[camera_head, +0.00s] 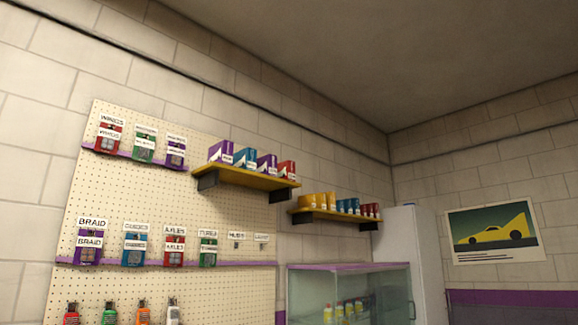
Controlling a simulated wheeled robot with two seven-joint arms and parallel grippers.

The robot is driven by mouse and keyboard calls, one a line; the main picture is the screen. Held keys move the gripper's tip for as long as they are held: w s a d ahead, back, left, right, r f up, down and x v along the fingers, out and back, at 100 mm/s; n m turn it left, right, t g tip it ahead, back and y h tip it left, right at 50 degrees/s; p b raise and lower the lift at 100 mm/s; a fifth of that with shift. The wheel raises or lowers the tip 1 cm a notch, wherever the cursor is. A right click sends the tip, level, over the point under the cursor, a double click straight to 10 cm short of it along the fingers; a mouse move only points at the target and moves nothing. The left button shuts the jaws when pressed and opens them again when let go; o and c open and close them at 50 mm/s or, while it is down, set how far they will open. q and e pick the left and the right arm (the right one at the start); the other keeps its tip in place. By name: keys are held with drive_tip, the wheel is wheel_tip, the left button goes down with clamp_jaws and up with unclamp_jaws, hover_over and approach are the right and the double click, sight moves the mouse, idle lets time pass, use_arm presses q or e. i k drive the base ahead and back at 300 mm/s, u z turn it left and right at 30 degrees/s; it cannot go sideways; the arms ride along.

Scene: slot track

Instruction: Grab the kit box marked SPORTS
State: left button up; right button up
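Several boxes stand in a row on a yellow wall shelf (243,178) at the upper middle: a purple box (219,152), a blue box (244,157), another purple box (267,163) and a red box (287,169). Each has a pale label low on its front, too small to read, so I cannot tell which one is marked SPORTS. Neither of my grippers is in view.
A pegboard (140,195) at the left holds hanging packs. A second yellow shelf (332,215) carries small yellow, blue and red items. A glass case (350,268) with bottles stands below it. A yellow car poster (492,232) hangs at the right.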

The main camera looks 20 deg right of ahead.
sight(222, 152)
drive_tip(key=z, duration=1.2)
drive_tip(key=i, duration=2.95)
drive_tip(key=u, duration=1)
